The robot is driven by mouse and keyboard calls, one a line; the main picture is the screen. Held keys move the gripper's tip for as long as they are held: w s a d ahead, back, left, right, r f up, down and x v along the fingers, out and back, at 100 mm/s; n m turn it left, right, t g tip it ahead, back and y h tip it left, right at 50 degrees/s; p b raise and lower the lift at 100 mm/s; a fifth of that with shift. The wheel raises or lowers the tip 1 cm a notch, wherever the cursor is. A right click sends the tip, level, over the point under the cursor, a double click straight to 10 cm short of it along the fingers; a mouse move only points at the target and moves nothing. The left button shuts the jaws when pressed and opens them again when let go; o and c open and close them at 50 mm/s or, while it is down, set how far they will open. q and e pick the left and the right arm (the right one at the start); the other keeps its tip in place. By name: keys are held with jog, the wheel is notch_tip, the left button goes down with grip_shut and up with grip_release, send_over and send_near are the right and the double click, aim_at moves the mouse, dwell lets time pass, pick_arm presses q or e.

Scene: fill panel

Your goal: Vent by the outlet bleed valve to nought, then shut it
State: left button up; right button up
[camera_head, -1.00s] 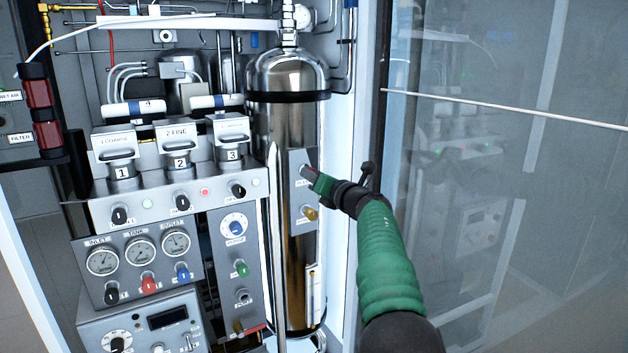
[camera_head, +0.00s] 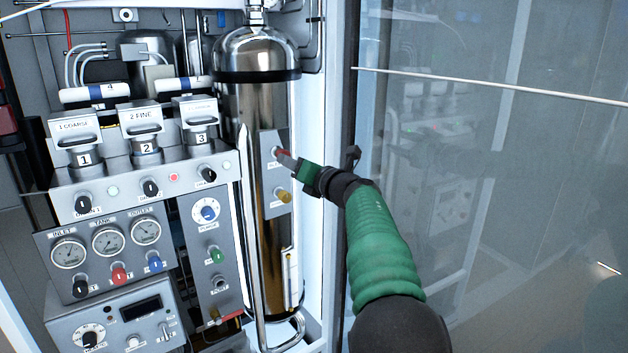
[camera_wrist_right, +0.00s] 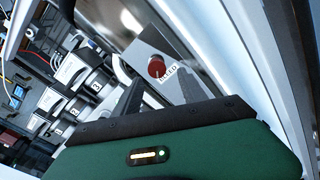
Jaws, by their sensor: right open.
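A red knob (camera_head: 281,153) sits on a grey plate (camera_head: 268,177) on the tall steel cylinder, with a yellow knob (camera_head: 281,194) below it. The red knob also shows in the right wrist view (camera_wrist_right: 157,67), with a small tilted label that is hard to read. My right gripper (camera_head: 291,164) is open close to the red knob; in its wrist view the fingers (camera_wrist_right: 158,90) lie to either side below the knob. I cannot tell whether they touch it. The outlet gauge (camera_head: 145,231) has a blue knob (camera_head: 155,264) under it. My left gripper is out of view.
The inlet gauge (camera_head: 68,251) and tank gauge (camera_head: 108,241) stand left of the outlet gauge. A bent metal tube (camera_head: 256,250) runs upright before the cylinder (camera_head: 262,110). A glass door (camera_head: 500,180) closes off the right side.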

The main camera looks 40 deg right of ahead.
jog(key=s, duration=1.2)
jog(key=shift+a+r, duration=0.15)
jog(key=shift+a, duration=0.1)
jog(key=w+m+p, duration=1.6)
jog(key=m+p, duration=1.3)
jog(key=p, duration=0.1)
jog(key=shift+w+d+r, duration=0.2)
jog(key=shift+w+d, duration=0.1)
jog(key=shift+d, duration=0.05)
